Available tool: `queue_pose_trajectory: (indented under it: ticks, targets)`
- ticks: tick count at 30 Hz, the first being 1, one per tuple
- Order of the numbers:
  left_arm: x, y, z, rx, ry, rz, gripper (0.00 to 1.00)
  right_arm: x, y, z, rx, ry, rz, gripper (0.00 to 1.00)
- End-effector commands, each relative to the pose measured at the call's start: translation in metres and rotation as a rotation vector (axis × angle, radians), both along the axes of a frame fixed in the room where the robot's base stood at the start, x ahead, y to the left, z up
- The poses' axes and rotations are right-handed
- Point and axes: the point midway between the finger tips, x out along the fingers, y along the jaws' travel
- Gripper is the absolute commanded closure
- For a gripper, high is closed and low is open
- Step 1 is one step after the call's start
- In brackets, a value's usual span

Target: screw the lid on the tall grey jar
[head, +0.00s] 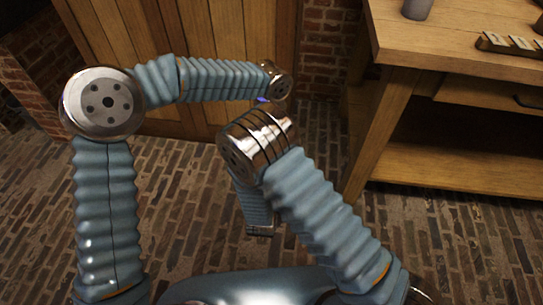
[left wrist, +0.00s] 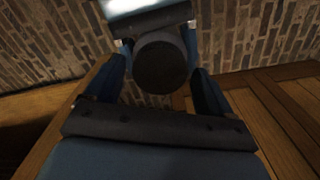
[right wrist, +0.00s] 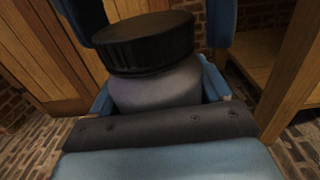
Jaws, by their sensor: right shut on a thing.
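In the right wrist view the tall grey jar (right wrist: 155,88) stands between the fingers of my right gripper (right wrist: 158,92), which is shut on its body. A black ribbed lid (right wrist: 145,42) sits on top of the jar; I cannot tell how tightly. In the left wrist view the lid (left wrist: 161,62) shows as a dark disc between the blue fingers of my left gripper (left wrist: 160,72). Those fingers stand on either side of the lid with small gaps, so the left gripper looks open. In the head view the jar, lid and both gripper tips are hidden behind my arms.
A wooden workbench (head: 465,35) stands at the right, with a small grey container (head: 417,8) and a dark tray (head: 508,44) on it. A wooden door (head: 215,35) and brick wall are behind. The brick floor (head: 185,200) is clear.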

Motion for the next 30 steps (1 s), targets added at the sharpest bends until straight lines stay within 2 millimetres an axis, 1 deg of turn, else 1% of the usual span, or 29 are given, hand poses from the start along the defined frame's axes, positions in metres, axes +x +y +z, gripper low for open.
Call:
queue_pose_trajectory:
  ticks: [1, 9, 11, 16, 17, 21, 22, 23, 30]
  targets:
    - [0.0000, 0.0000, 0.0002, 0.000, 0.000, 0.000, 0.25, 0.0002, 0.0001, 0.0006, 0.000, -0.002, 0.000, 1.00]
    - [0.0001, -0.0001, 0.0004, 0.000, 0.000, 0.000, 0.66, 0.0001, 0.0001, 0.0006, 0.000, -0.001, 0.000, 1.00]
    - [0.0001, -0.0001, 0.0005, 0.000, 0.000, 0.000, 0.74, 0.0001, 0.0001, 0.0006, 0.000, -0.001, 0.000, 1.00]
    - [0.0001, -0.0001, 0.0005, 0.000, 0.000, -0.004, 0.74, 0.0001, 0.0001, 0.0006, 0.000, -0.001, 0.000, 1.00]
    - [0.0001, -0.0001, 0.0005, 0.000, 0.000, -0.004, 0.36, 0.0001, 0.0001, 0.0006, 0.000, -0.001, 0.000, 1.00]
    - [0.0001, -0.0001, 0.0005, 0.000, 0.000, -0.004, 0.15, 0.0001, 0.0000, 0.0005, 0.000, -0.001, 0.000, 1.00]
    - [0.0001, -0.0001, 0.0005, 0.000, 0.000, -0.004, 0.10, 0.0001, 0.0001, 0.0005, 0.000, -0.001, 0.000, 1.00]
    - [0.0001, -0.0001, 0.0005, 0.000, 0.000, -0.004, 0.08, 0.0001, 0.0001, 0.0005, 0.000, -0.001, 0.000, 1.00]
    - [0.0000, -0.0001, 0.0007, 0.000, 0.000, -0.004, 0.08, 0.0001, 0.0001, 0.0006, 0.000, -0.001, 0.000, 1.00]
